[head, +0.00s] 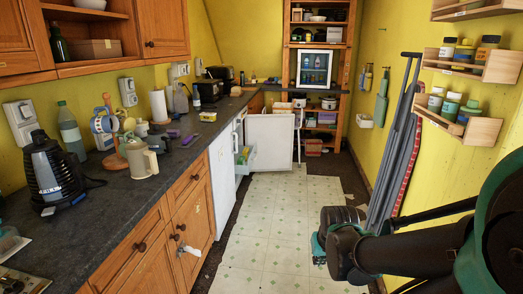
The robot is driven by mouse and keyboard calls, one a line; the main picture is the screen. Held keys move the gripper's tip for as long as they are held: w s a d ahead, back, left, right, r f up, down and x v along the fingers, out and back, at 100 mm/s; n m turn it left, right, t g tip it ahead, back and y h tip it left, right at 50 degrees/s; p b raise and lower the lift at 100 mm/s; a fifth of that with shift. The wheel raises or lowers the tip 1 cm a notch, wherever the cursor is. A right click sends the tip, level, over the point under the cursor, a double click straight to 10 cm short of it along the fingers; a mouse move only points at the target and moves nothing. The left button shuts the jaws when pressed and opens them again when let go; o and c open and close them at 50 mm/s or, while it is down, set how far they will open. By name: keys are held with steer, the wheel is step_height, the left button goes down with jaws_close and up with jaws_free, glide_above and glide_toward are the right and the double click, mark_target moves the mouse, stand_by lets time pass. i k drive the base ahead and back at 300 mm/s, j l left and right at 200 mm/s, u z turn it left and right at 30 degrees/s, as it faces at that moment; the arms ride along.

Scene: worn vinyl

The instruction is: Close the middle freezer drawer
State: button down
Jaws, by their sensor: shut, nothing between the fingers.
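The freezer (238,135) is a white under-counter unit in the left cabinet row. Its white door (271,143) stands wide open into the aisle. A pale drawer (249,160) sticks out of the freezer, in front of the open door. It is small in view, and I cannot tell which level it is or see the other drawers clearly. My gripper (319,246) is on my arm at the lower right, over the tiled floor, well short of the freezer and to its right. It is shut and empty, and touches nothing.
A white appliance front (222,166) stands just nearer than the freezer. The counter (130,190) runs along the left. The floor (270,225) between is clear. A folded ironing board (395,150) leans on the right wall. Shelves (318,80) stand at the back.

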mark_target(236, 156)
steer(key=i, duration=3.55)
steer(key=i+l+u, duration=0.1)
steer(key=i+u, duration=0.15)
steer(key=i, duration=0.3)
